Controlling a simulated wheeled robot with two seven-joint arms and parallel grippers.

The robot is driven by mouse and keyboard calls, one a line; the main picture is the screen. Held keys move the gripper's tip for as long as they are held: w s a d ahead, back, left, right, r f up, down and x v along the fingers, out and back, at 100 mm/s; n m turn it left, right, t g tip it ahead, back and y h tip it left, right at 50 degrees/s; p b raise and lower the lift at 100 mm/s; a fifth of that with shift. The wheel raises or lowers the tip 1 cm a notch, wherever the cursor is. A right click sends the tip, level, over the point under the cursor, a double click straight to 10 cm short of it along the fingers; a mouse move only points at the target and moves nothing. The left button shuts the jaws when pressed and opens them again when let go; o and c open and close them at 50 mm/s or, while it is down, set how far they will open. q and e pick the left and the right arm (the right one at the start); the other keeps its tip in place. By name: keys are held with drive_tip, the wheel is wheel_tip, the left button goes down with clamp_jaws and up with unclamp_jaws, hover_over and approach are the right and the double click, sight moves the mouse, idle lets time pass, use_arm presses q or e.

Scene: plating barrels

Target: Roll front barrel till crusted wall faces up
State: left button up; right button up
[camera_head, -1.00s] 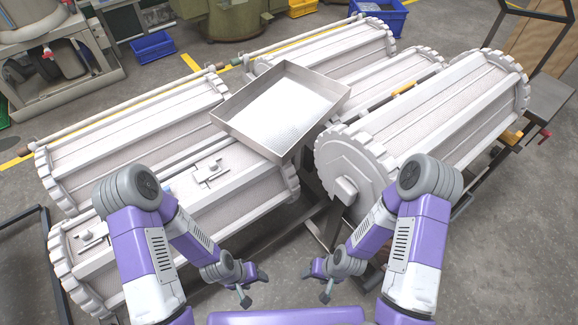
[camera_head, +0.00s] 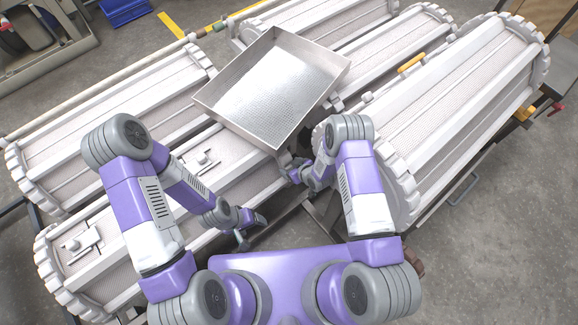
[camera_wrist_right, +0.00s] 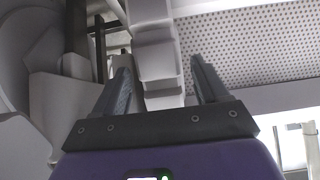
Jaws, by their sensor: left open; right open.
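The front barrel (camera_head: 145,235) is a white ribbed cylinder with perforated walls, toothed end rims and latch fittings, lying at the lower left. No crust can be made out on its visible walls. My left gripper (camera_head: 252,230) is open and empty, beside the barrel's near right end. My right gripper (camera_head: 292,170) is by the barrel's right toothed rim, partly hidden by my wrist. In the right wrist view my right gripper (camera_wrist_right: 160,66) is open, with a light toothed rim (camera_wrist_right: 158,60) between and beyond its fingers; contact cannot be told.
A metal tray (camera_head: 272,88) rests above the barrels, close beyond my right gripper. Another barrel (camera_head: 120,115) lies behind the front one. A large barrel (camera_head: 445,105) stands close at right, its toothed end near my right arm. Open floor (camera_head: 500,230) is at lower right.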

sight(287, 161)
drive_tip(key=shift+x, duration=1.1)
drive_tip(key=shift+r, duration=0.1)
drive_tip(key=shift+c, duration=0.3)
clamp_jaws()
drive_tip(key=shift+w+a+r+g+h, duration=0.15)
drive_tip(key=shift+w+r+g+h, duration=0.15)
drive_tip(key=shift+r, duration=0.25)
drive_tip(key=shift+w+a+r+g+h, duration=0.1)
drive_tip(key=shift+w+a+r+g, duration=0.1)
drive_tip(key=shift+w+r, duration=0.3)
drive_tip(key=shift+s+r, duration=0.1)
drive_tip(key=shift+s, duration=0.05)
